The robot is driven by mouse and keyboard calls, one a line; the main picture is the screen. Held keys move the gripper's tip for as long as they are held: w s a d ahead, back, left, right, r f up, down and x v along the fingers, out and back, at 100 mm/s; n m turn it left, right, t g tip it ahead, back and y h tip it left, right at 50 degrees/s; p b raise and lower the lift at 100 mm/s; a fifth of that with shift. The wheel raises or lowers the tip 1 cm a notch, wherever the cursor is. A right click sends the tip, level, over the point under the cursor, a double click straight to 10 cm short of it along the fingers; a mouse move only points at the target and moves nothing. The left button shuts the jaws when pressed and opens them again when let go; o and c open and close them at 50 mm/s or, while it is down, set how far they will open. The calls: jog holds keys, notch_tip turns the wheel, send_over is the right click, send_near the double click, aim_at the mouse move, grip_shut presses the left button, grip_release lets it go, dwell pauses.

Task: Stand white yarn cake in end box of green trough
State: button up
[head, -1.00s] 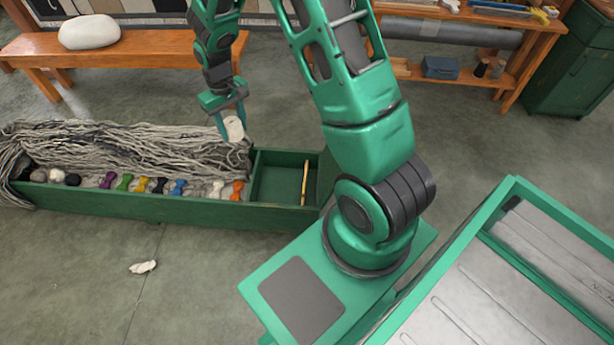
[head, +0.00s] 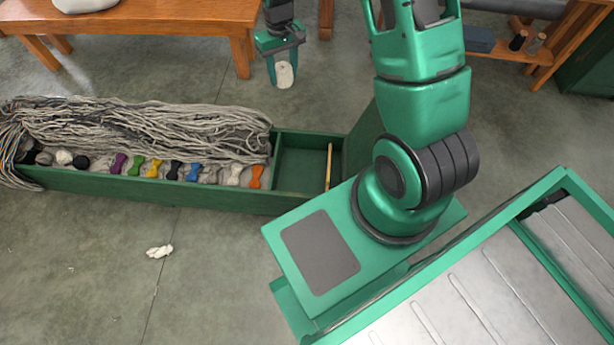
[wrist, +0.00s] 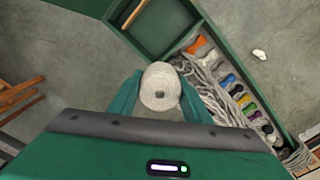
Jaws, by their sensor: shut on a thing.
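The white yarn cake (head: 285,74) is between the fingers of my gripper (head: 284,82). My gripper is shut on it and holds it in the air behind the trough. In the wrist view the cake (wrist: 160,87) shows its round end, with a green finger on each side. The long green trough (head: 150,194) lies on the floor. Its end box (head: 300,157) at the right has bare floor and a wooden stick (head: 329,166) standing or leaning near its right side; I cannot tell which. The cake is apart from the box.
Grey yarn strands (head: 140,130) and several coloured skeins fill the rest of the trough. A white scrap (head: 159,251) lies on the floor in front. An orange wooden bench (head: 150,18) stands behind. My base is close to the trough's right end.

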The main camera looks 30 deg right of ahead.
jog(key=s+a+f+m, duration=0.2)
jog(key=s+f+m, duration=0.1)
jog(key=f, duration=1.1)
jog(key=s+a+f+m, duration=0.2)
jog(key=s+f+m, duration=0.1)
jog(key=f, duration=1.2)
jog(key=s+a+f+m, duration=0.2)
jog(key=s+f, duration=0.3)
jog(key=f, duration=0.9)
jog(key=shift+f+m, duration=0.2)
jog(key=shift+m, duration=0.7)
jog(key=shift+w+f, duration=0.1)
jog(key=shift+f, duration=2.4)
jog(key=o, duration=1)
jog(key=shift+o, duration=0.2)
